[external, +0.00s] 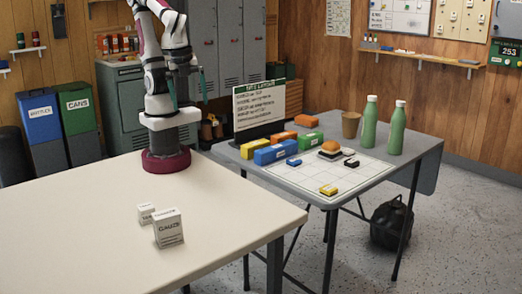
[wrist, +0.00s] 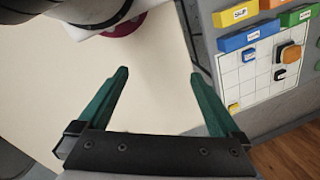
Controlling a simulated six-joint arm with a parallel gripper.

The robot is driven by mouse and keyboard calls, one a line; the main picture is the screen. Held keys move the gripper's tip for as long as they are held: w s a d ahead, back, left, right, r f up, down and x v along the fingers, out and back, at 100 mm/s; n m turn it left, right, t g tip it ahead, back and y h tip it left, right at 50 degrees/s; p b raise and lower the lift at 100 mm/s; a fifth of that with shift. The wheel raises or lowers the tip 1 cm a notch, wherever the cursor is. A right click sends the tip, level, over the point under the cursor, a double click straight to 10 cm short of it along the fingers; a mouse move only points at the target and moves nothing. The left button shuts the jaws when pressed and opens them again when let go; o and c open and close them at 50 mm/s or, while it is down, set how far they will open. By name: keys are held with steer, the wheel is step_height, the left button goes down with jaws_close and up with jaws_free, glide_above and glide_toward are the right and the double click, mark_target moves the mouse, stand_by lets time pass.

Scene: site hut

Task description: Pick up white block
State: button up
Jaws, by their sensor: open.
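Two white boxes stand on the cream table (external: 80,235) in the external view. The small white block (external: 146,213) has dark print on it and stands just behind and left of a larger white carton (external: 168,228) with printed lettering. My gripper (external: 187,97) is open and empty, its teal fingers pointing down, high above the far part of this table and well away from both boxes. In the wrist view my gripper (wrist: 158,75) has its fingers wide apart over the bare cream surface. Neither white box shows in the wrist view.
A grey folding table (external: 415,150) stands to the right, past a gap. It holds several coloured blocks, a white grid sheet (external: 300,177), a sign (external: 258,103), a brown cup (external: 351,124) and two green bottles (external: 370,121). Most of the cream table is clear.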

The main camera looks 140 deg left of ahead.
steer(key=shift+s+a+f, duration=0.2)
steer(key=shift+s, duration=0.25)
steer(key=shift+c, duration=1.2)
steer(key=shift+w+d, duration=0.1)
steer(key=n+g+h, duration=0.2)
steer(key=n+h, duration=1.3)
steer(key=n, duration=0.7)
glide_toward(139, 212)
steer(key=x, duration=1)
steer(key=shift+s+d+f, duration=0.2)
steer(key=shift+s, duration=0.05)
jaws_close()
